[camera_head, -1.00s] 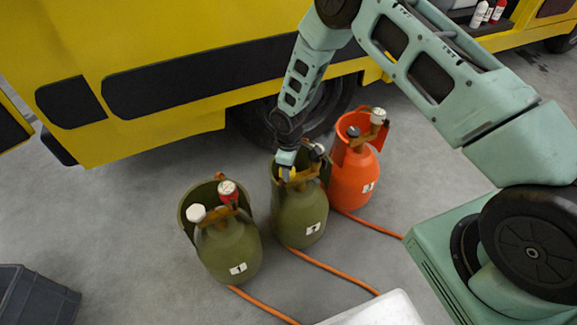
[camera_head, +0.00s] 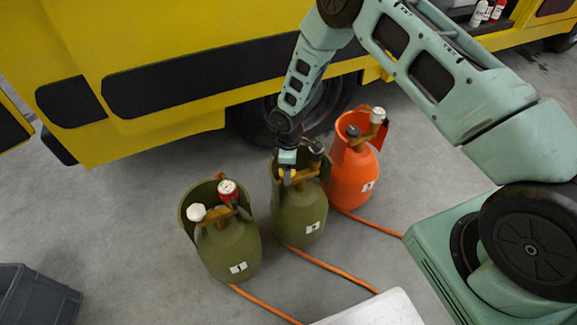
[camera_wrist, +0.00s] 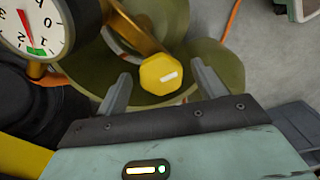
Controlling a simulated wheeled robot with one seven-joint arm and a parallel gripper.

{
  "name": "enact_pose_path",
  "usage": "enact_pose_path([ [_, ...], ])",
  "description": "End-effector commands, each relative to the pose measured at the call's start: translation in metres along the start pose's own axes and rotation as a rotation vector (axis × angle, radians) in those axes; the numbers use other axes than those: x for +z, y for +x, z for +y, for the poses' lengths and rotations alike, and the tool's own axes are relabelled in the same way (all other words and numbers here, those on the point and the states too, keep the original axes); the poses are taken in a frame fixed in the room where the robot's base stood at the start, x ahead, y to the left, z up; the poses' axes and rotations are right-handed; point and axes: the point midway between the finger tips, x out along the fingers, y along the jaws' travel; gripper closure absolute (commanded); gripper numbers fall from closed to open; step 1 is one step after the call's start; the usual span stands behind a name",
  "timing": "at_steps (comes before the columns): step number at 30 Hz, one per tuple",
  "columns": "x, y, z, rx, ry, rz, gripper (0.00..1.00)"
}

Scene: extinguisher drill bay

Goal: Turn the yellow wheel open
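The yellow wheel (camera_wrist: 165,74) is a small six-sided knob with a white mark, on top of the middle olive cylinder (camera_head: 302,214). In the wrist view it sits between the two fingers of my gripper (camera_wrist: 160,70), with a visible gap on each side. The fingers are spread apart and hold nothing. In the head view my gripper (camera_head: 287,165) points down over the middle cylinder, and the yellow wheel (camera_head: 289,174) shows only as a small patch below it. A round gauge (camera_wrist: 34,25) stands close by at upper left in the wrist view.
A left olive cylinder (camera_head: 228,248) has a white knob and red gauge. An orange cylinder (camera_head: 354,182) stands right and behind. Orange hoses (camera_head: 330,269) cross the floor. A yellow vehicle (camera_head: 130,60) stands behind; a grey crate (camera_head: 38,295) sits at lower left.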

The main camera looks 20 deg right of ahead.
Motion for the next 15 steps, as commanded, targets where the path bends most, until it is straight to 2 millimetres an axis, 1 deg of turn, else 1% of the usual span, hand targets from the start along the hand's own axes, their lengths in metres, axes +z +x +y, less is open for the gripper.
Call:
enact_pose_path([
  [9, 0.000, -0.002, 0.000, 0.001, 0.001, 0.001, 0.31],
  [11, 0.000, -0.007, 0.000, 0.001, 0.001, 0.001, 0.31],
  [13, 0.000, -0.015, 0.001, 0.002, 0.001, 0.001, 0.31],
  [15, -0.001, -0.029, 0.001, 0.003, 0.001, 0.003, 0.31],
])
